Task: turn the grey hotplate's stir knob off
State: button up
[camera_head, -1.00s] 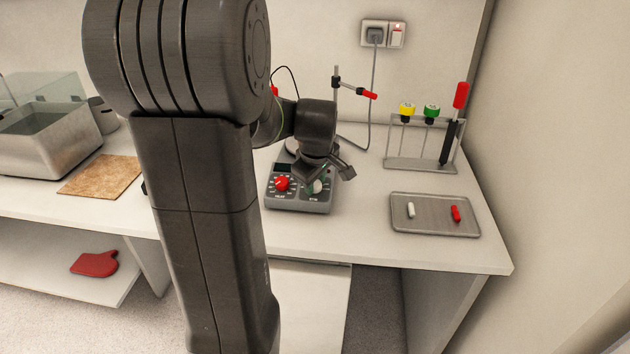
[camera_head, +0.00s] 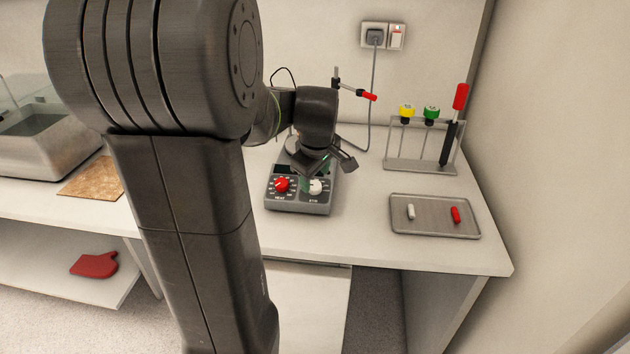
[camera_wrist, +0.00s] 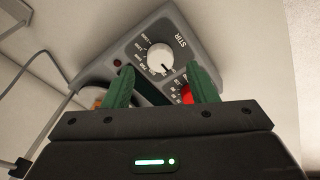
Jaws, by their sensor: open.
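The grey hotplate (camera_head: 300,208) stands on the bench, with a red HEAT knob (camera_head: 282,185) at the left of its front panel and a white STIR knob (camera_head: 316,187) at the right. In the wrist view the white STIR knob (camera_wrist: 160,58) lies beyond my gripper's fingertips, between them in the picture, with a printed scale around it. The red knob (camera_wrist: 187,94) is partly hidden behind one finger. My gripper (camera_wrist: 160,78) has its two green fingers apart and empty. In the head view my gripper is above the back of the panel, its fingers mostly hidden; it does not hold the knob.
A metal tray (camera_head: 434,232) with a white and a red piece lies to the right. A rack (camera_head: 420,163) with yellow- and green-capped items stands behind it. A red-ended clamp rod (camera_head: 357,92) rises behind the hotplate. Bare bench lies between hotplate and tray.

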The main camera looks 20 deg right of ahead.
aim_at(315, 185)
jog(key=v, duration=1)
jog(key=shift+r, duration=0.25)
jog(key=shift+f, duration=0.1)
jog(key=x, duration=1.3)
jog(key=shift+f, duration=0.35)
jog(key=shift+r, duration=0.15)
